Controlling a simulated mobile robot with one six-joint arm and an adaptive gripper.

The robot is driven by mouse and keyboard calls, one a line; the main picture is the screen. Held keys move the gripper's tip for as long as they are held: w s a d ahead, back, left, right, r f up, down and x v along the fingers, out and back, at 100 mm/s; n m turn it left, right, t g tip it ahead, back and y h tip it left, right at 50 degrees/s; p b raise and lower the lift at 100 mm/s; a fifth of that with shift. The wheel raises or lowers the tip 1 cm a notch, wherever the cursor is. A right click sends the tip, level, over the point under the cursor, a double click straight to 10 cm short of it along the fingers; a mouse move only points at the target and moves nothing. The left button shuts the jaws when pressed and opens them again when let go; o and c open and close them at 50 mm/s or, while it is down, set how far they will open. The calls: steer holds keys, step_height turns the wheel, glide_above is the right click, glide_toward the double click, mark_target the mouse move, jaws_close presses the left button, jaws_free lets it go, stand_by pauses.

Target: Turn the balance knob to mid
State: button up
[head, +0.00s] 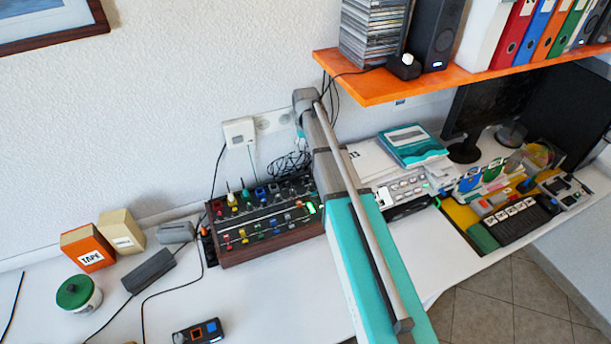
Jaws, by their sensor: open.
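A wood-sided control panel (272,252) with several coloured knobs and switches stands on the white desk against the wall. A green display is lit at its right end. A small black box with a white round knob (406,59) sits on the orange shelf. Labels are too small to read, so I cannot tell which knob is the balance knob or where it points. My arm crosses the middle of the view, in front of the panel's right end. My gripper does not show.
The orange shelf (380,91) holds a disc stack (372,30), a speaker (436,32) and binders. An orange tape box (88,248) and green-lidded jar (79,293) stand at left. Cables run over the desk. The front middle of the desk (280,300) is clear.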

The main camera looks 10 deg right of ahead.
mark_target(305, 176)
steer(key=shift+f, duration=0.2)
step_height(305, 176, down, 13)
steer(key=b, duration=1.3)
steer(key=shift+f+b, duration=0.15)
steer(key=shift+b, duration=0.2)
jaws_close()
steer(key=shift+a, duration=0.2)
steer(key=shift+d, duration=0.1)
